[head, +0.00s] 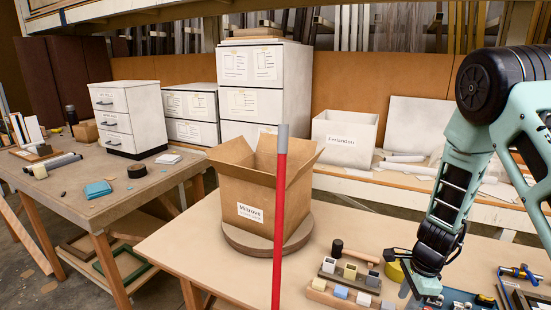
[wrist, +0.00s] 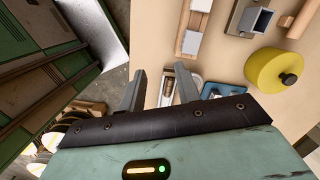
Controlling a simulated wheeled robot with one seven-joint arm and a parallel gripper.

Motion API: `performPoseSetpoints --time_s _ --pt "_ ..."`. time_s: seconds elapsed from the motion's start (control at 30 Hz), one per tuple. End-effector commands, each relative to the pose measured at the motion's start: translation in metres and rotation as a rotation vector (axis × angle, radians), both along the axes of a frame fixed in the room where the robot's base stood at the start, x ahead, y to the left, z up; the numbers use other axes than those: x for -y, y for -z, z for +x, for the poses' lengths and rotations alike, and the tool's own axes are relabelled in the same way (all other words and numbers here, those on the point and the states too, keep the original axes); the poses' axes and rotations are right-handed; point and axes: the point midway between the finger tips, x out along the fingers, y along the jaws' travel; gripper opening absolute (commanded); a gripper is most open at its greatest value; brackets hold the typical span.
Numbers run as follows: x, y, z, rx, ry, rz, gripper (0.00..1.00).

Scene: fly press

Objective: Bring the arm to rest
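My arm (head: 462,170) reaches in from the right in the head view, bent at the elbow and pointing down. My gripper (head: 416,292) is low over the right part of the near table, and its fingers are hard to make out there. In the wrist view my gripper (wrist: 160,75) shows two grey fingers standing apart with nothing clearly held between them. The table edge and some small items lie beyond the fingers.
A red bar with a grey end (head: 280,200) stands in front of a cardboard box (head: 250,190) on a round turntable (head: 236,240). Blocks on wooden racks (head: 340,292) and a yellow round thing (wrist: 274,68) lie near my gripper. A side table (head: 75,170) is left.

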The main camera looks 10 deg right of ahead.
Motion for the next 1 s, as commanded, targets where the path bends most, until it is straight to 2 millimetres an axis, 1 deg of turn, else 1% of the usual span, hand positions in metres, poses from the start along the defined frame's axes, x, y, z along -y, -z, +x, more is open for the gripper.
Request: performPoseSetpoints --time_s 0.03,0.07,0.1,0.17,0.2,0.27,0.3,0.37,0.4,0.47,0.5,0.53,0.6,0.7,0.83,1.0 --pt "-0.035 -0.022 0.002 0.029 -0.145 0.033 0.33" --pt "-0.054 -0.034 0.000 0.043 -0.236 0.052 0.33" --pt "-0.078 -0.049 -0.005 0.059 -0.361 0.073 0.33" --pt "-0.114 -0.073 -0.016 0.087 -0.555 0.100 0.33" --pt "-0.136 -0.088 -0.027 0.104 -0.690 0.115 0.33" --pt "-0.167 -0.111 -0.047 0.131 -0.898 0.130 0.33" --pt "-0.185 -0.125 -0.062 0.146 -1.035 0.136 0.33" --pt "-0.207 -0.144 -0.087 0.168 -1.243 0.137 0.33" --pt "-0.220 -0.155 -0.104 0.181 -1.383 0.132 0.33" --pt "-0.234 -0.170 -0.132 0.196 -1.590 0.116 0.33" --pt "-0.240 -0.179 -0.149 0.204 -1.722 0.101 0.33" --pt "-0.243 -0.184 -0.162 0.208 -1.816 0.087 0.33" --pt "-0.247 -0.194 -0.187 0.210 -2.013 0.052 0.33" --pt "-0.247 -0.203 -0.213 0.206 -2.228 -0.001 0.33" --pt "-0.244 -0.208 -0.231 0.192 -2.383 -0.049 0.33" --pt "-0.242 -0.210 -0.235 0.186 -2.428 -0.064 0.33"
